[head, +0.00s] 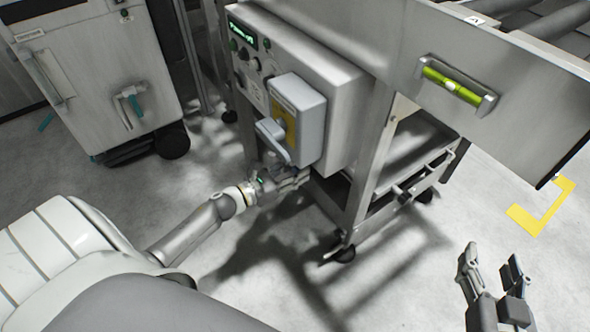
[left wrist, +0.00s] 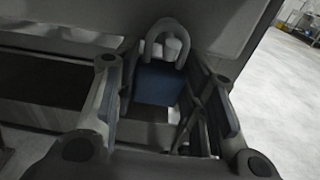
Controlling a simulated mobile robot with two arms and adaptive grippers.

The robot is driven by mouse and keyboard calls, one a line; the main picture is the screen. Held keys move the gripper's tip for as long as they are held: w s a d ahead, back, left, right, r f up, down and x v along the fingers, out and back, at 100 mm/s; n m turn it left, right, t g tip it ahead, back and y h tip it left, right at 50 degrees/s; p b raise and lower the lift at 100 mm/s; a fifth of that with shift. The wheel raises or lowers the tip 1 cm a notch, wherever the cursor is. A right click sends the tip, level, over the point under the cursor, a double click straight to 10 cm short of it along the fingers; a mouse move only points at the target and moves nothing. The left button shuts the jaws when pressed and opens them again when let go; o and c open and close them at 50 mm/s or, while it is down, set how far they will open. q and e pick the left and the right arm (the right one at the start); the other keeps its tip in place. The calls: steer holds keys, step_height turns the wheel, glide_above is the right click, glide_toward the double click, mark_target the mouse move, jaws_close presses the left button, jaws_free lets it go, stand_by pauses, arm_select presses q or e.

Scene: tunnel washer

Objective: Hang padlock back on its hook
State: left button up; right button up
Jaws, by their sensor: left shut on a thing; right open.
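The padlock (left wrist: 158,85), with a blue body and a thick grey shackle pointing up, sits between the fingers of my left gripper in the left wrist view. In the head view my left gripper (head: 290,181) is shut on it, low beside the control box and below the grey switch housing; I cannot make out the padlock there. My left gripper also shows in the left wrist view (left wrist: 165,120). I cannot pick out the hook in either view. My right gripper (head: 490,272) is open and empty at the lower right, over the floor.
A grey switch housing (head: 309,111) with a yellow plate and a lever handle (head: 273,140) juts from the control box (head: 333,75). A metal cart frame (head: 364,185) stands right of my left gripper. A grey cabinet (head: 90,75) is at the upper left. Open floor lies in front.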

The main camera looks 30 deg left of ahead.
arm_select(q)
steer(key=o, duration=1.1)
steer(key=shift+o, duration=0.2)
steer(key=shift+s, duration=0.1)
steer(key=shift+s+a, duration=0.15)
steer(key=shift+s, duration=0.15)
steer(key=v, duration=1.1)
